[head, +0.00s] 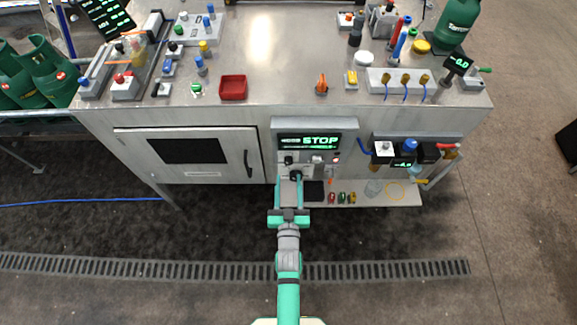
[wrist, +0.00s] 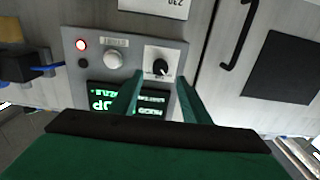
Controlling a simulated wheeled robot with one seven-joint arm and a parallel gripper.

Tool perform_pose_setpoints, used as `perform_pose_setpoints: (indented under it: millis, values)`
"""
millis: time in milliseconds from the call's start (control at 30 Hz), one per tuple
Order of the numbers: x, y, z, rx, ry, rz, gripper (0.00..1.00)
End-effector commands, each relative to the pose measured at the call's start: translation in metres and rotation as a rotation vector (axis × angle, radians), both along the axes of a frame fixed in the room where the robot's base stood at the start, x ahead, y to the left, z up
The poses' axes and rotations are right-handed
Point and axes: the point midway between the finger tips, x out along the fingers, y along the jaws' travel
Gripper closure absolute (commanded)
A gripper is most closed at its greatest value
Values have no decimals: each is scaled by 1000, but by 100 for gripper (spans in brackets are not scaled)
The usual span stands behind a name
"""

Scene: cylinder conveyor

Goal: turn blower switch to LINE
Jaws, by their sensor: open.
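A grey control panel (head: 345,150) on the bench front has a lit display (head: 310,142) reading STOP. Below the display is a black rotary knob (head: 288,160); which setting it points to is not readable. The wrist view shows the panel upside down, with the knob (wrist: 160,68) on a white plate. My gripper (head: 289,179) is in front of the panel's lower left. In the wrist view my gripper (wrist: 160,76) is open, with one finger on each side of the knob in the picture. Whether the fingers touch it cannot be told.
Beside the knob are a silver button (wrist: 113,60) and a lit red lamp (wrist: 81,44). A cabinet door with a handle (head: 247,162) is left of the panel. Pneumatic fittings (head: 405,150) are to the right. A low shelf (head: 405,198) holds small parts below.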

Motion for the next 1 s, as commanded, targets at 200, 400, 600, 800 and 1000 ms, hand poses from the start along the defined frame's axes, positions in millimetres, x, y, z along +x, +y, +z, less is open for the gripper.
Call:
perform_pose_setpoints:
  millis: [200, 400, 600, 800, 1000]
  values:
    - [38, 0, 1, 0, -1, 0, 57]
    - [60, 0, 0, 0, 0, 0, 57]
    - [67, 0, 0, 0, 1, 0, 57]
    - [67, 0, 0, 0, 1, 0, 57]
    - [67, 0, 0, 0, 1, 0, 95]
